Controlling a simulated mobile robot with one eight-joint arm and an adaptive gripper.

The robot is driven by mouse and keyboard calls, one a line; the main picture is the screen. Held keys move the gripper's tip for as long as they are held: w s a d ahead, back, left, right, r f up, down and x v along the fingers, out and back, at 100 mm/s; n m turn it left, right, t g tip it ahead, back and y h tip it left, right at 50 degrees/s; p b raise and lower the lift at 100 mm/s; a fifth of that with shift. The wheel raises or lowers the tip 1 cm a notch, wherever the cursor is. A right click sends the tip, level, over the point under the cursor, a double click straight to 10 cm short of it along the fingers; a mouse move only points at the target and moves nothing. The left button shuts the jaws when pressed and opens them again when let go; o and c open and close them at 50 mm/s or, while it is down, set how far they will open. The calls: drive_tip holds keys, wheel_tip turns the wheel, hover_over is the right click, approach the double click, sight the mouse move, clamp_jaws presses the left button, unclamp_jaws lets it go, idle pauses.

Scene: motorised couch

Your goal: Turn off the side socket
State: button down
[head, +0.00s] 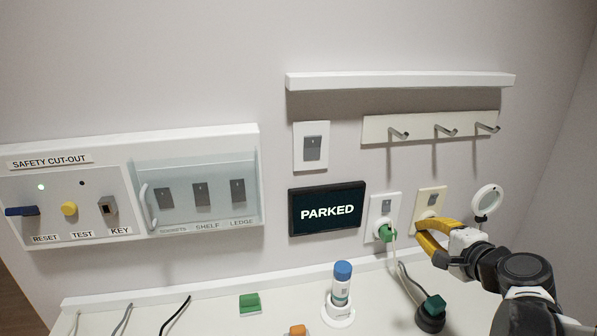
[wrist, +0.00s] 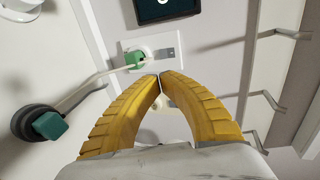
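A white wall socket (head: 377,210) below the hook rail has a grey rocker switch (head: 388,208) and a green plug (head: 386,233) in it. The plug also shows in the wrist view (wrist: 134,58), beside the switch (wrist: 166,53). A cream wall plate (head: 422,201) with a grey rocker is to its right, partly hidden by my gripper. No readable label tells which is the side socket. My gripper (head: 418,231) has yellow fingers whose tips meet, with nothing seen between them. In the wrist view the tips (wrist: 160,76) appear just below the white socket's switch.
A dark PARKED screen (head: 327,208) is left of the socket. A safety cut-out panel (head: 130,190) is farther left. Hooks (head: 445,131) stick out above. The ledge holds a blue-capped bottle (head: 341,285) and a dark round base with a green block (head: 431,311). A cable hangs from the plug.

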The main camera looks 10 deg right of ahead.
sight(389, 206)
drive_tip(key=shift+s+r, duration=0.1)
drive_tip(key=shift+s, duration=0.1)
drive_tip(key=b+x, duration=0.5)
drive_tip(key=x, duration=0.9)
drive_tip(key=shift+w, duration=0.15)
drive_tip(key=shift+w, duration=0.35)
drive_tip(key=shift+r+p, duration=0.65)
drive_tip(key=shift+r, duration=0.05)
